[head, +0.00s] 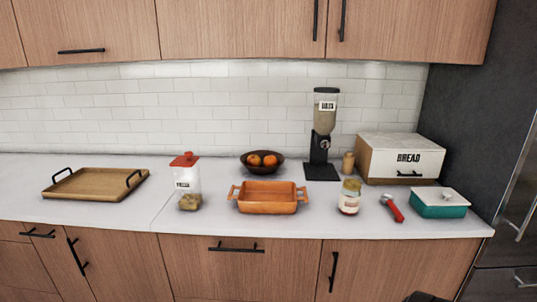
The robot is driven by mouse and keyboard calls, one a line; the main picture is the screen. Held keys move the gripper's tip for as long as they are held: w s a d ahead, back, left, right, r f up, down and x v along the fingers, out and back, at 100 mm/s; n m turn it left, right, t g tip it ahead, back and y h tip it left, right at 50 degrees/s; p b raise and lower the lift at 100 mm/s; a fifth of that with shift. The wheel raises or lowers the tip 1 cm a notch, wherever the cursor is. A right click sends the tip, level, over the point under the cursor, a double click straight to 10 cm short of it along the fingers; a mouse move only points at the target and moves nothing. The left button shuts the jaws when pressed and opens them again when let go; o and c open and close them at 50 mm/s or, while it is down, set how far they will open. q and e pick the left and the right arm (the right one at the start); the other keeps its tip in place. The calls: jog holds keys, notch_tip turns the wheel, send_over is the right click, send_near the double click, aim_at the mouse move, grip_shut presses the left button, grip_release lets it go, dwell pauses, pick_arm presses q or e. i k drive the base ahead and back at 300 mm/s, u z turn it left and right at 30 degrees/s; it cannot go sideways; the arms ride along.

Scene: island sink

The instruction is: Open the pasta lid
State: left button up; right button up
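A clear jar (187,190) with a red lid (185,160) stands upright on the counter, left of centre and near its front. The lid sits on top of the jar and has a small knob. The white label on the jar is too small to read surely; some tan contents show at the bottom. No other container here looks more like the pasta one.
An orange baking dish (268,208) stands right of the jar, a wooden tray (95,187) to its left. Fruit bowl (262,170), dispenser (322,145), small jar (349,198), red-handled tool (394,210), teal dish (438,209) and bread box (400,158) stand farther right.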

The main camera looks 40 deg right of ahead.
aim_at(187, 160)
jog(key=z, duration=0.7)
jog(key=k, duration=0.45)
jog(key=z, duration=1)
jog(key=i, duration=1.3)
jog(key=u, duration=0.05)
